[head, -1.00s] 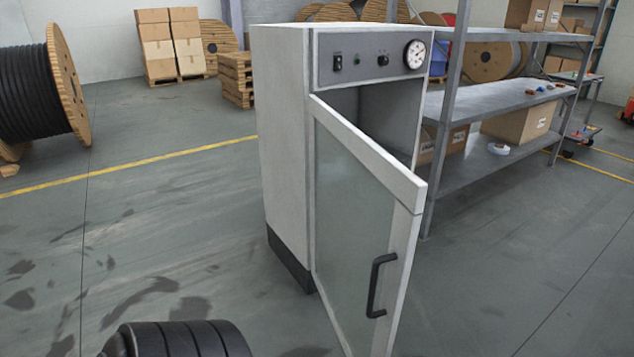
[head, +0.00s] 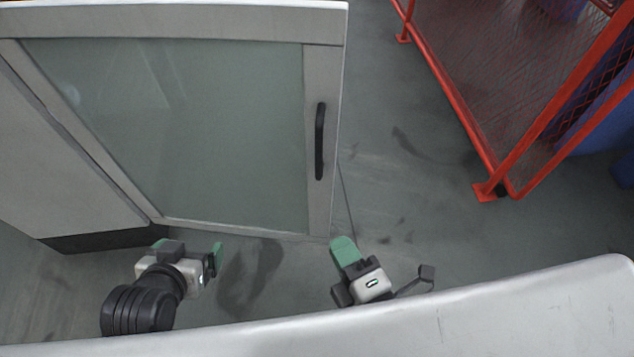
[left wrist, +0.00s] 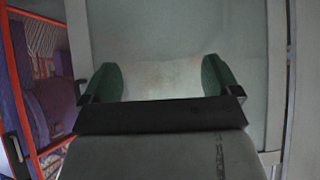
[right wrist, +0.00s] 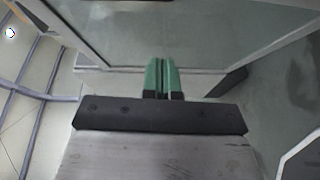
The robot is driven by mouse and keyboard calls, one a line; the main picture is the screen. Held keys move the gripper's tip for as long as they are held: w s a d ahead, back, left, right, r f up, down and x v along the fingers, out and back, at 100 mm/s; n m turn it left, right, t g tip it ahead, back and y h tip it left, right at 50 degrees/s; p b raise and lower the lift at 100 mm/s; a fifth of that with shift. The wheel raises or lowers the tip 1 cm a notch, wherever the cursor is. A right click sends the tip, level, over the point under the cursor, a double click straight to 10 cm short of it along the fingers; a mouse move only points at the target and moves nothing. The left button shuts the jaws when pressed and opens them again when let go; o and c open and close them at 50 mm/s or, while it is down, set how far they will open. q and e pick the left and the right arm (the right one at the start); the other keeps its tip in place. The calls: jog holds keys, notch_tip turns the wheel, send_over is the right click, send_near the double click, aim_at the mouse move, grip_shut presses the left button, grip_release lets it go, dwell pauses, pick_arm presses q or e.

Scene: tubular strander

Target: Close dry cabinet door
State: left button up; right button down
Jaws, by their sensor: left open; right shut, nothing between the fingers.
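The dry cabinet door (head: 325,220) fills the left and middle of the head view, a grey frame around a frosted glass panel. Its black handle (head: 320,142) is on the right side. The door stands ajar, at an angle to the cabinet's side wall (head: 60,190); the cabinet interior is hidden. My left gripper (head: 189,250) is open below the door's lower edge in the picture; in the left wrist view the fingers (left wrist: 160,79) are apart with a pale panel beyond. My right gripper (head: 343,250) is shut and empty near the door's lower right corner; its fingers (right wrist: 163,78) also show together.
A red fence (head: 455,95) with mesh stands at the upper right, with blue drums (head: 600,130) behind it. Grey floor (head: 400,200) lies clear between the door and the fence. My own pale body edge crosses the bottom of the head view.

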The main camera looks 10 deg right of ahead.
pick_arm(q)
jog(key=w+d+r+t+h+b, duration=0.1)
jog(key=w+d+r+t+b, duration=0.1)
jog(key=w+r+t, duration=0.2)
jog(key=shift+w+d+r+t+h, duration=0.2)
jog(key=shift+r+t+h, duration=0.1)
jog(key=shift+r+t, duration=0.35)
pick_arm(e)
jog(key=d+x, duration=0.2)
jog(key=x, duration=1)
jog(key=shift+w+r+n, duration=0.3)
jog(key=shift+w+n, duration=0.1)
jog(key=shift+w, duration=0.3)
pick_arm(q)
jog(key=shift+f, duration=0.1)
jog(key=shift+s, duration=0.1)
pick_arm(e)
jog(key=shift+w, duration=0.1)
